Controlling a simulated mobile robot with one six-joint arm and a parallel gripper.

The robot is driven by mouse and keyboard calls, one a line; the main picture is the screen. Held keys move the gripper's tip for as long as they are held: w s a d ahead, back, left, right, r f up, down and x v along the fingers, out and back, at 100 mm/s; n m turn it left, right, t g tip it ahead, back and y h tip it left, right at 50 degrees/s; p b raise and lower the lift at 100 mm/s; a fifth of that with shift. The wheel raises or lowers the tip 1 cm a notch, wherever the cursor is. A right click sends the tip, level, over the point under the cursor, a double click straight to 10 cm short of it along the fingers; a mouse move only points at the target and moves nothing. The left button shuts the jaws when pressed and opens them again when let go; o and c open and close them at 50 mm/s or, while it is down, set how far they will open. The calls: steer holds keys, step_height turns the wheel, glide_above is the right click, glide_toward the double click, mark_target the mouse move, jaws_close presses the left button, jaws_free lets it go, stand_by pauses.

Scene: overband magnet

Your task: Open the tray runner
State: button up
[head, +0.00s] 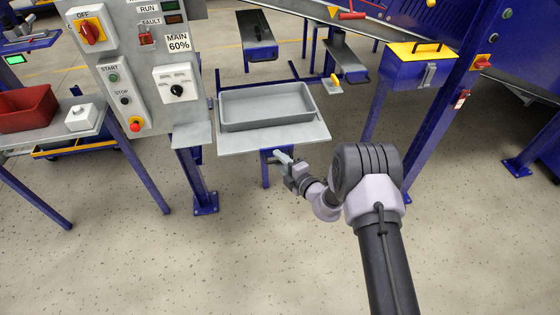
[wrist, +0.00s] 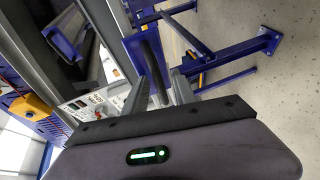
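A grey tray (head: 266,106) rests on a flat light-grey plate (head: 230,142) in the head view. I take the plate and tray to be the tray runner. A blue bracket (head: 266,172) hangs below the plate's front edge. My gripper (head: 283,157) is just under that edge, beside the bracket. In the wrist view my gripper's grey fingers (wrist: 160,92) stand apart, with a dark bar (wrist: 155,62) and blue metal showing between or beyond them. I cannot tell whether the fingers touch the bar.
A control panel (head: 150,65) with knobs and buttons stands left of the tray. A red bin (head: 27,110) and a white box (head: 80,117) sit on a side table at far left. A blue box with a yellow lid (head: 415,70) is at right. The front floor is clear.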

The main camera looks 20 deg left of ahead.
steer(key=shift+d, duration=0.1)
steer(key=p+v, duration=0.4)
steer(key=v, duration=1.3)
steer(key=shift+s+p, duration=0.2)
steer(key=shift+p, duration=0.15)
steer(key=shift+r, duration=0.1)
